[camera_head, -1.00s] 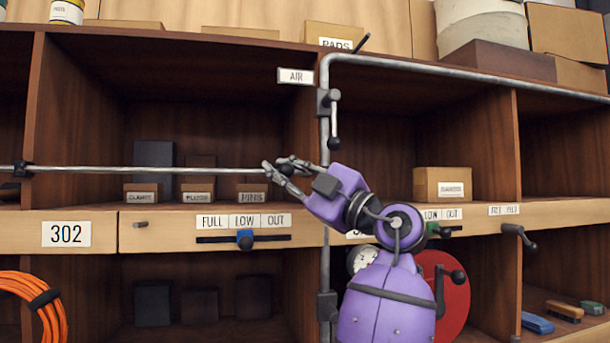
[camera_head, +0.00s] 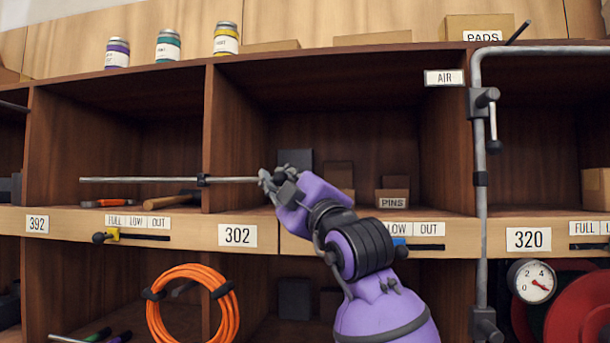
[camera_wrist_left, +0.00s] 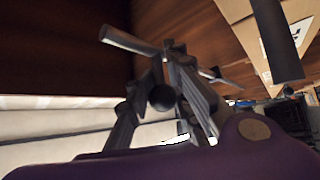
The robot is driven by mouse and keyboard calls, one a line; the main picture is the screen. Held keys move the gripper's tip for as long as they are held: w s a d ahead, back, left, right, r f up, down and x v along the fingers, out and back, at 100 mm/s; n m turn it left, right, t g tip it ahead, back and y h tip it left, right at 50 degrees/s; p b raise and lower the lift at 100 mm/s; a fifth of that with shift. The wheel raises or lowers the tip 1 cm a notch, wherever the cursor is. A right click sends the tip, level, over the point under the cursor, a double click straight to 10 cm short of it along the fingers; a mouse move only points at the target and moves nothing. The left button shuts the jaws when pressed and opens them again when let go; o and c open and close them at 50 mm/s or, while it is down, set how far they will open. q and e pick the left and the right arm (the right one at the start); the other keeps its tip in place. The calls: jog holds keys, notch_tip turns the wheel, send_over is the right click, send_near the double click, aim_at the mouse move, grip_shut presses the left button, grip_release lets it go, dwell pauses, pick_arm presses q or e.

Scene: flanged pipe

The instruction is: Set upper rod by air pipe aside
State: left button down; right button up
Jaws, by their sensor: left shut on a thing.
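The upper rod (camera_head: 140,180) is a long thin grey bar, held roughly level in front of the upper shelf bays. It passes a small black clip (camera_head: 203,180) at the upright between bays 392 and 302. My left gripper (camera_head: 268,180) is shut on its right end; the left end is free in the 392 bay. In the left wrist view, a light bar end (camera_wrist_left: 122,41) sticks out beside my left gripper's fingers (camera_wrist_left: 165,95). The grey air pipe (camera_head: 482,240) runs vertically well right of the gripper, with a dark clip (camera_head: 480,179) on it. My right gripper is not in view.
An orange hose coil (camera_head: 160,310) hangs below at left. Behind my arm is a PINS box (camera_head: 392,198). Several tins stand on top. A red-orange tool and a hammer (camera_head: 172,200) lie in the left bay beneath the rod. A gauge (camera_head: 532,281) sits right of the pipe.

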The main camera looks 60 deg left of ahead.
pick_arm(q)
jog(key=shift+s+a+f, duration=0.1)
jog(key=shift+s+a, duration=0.35)
jog(key=shift+s, duration=0.05)
jog(key=c, duration=1.7)
grip_release()
jog(key=shift+w, duration=0.1)
jog(key=shift+o, duration=0.2)
jog(key=v, duration=1.2)
jog(key=shift+d, duration=0.1)
